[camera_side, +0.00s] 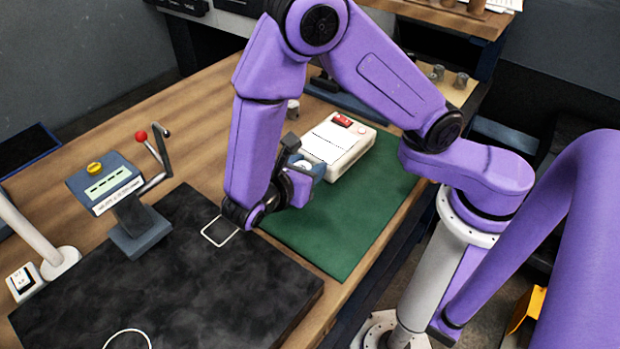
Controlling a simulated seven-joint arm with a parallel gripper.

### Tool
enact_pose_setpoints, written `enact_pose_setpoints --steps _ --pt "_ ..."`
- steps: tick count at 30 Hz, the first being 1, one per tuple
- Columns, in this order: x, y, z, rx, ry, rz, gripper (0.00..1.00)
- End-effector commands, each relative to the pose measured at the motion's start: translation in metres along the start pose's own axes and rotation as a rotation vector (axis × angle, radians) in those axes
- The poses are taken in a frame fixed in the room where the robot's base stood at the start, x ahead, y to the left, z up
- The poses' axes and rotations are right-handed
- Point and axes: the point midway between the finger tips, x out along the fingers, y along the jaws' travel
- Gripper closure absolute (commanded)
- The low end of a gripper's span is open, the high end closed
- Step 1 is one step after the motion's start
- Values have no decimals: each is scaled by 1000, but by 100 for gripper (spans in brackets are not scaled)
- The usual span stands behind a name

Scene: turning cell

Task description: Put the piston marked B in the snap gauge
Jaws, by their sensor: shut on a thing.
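My gripper (304,172) is low over the green mat, in front of the white box. It is shut on a small pale round-topped part (304,165), which looks like a piston. My gripper and wrist hide most of it, and no letter on it can be read.
A dark slab (240,290) with white square and round outlines fills the front left. The white box (350,150) with a red switch stands on the green mat (345,235). A grey cylinder (293,108) stands behind my arm. More grey cylinders (461,80) stand at the back right.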

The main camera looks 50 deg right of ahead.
Motion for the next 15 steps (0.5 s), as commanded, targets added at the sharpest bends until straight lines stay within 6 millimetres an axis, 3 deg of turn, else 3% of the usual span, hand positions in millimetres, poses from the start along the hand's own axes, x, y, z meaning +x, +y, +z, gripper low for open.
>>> enact_pose_setpoints --steps 9,15 --pt "12 0 -29 -1 -1 1 91" --pt "14 0 -34 1 0 1 91"
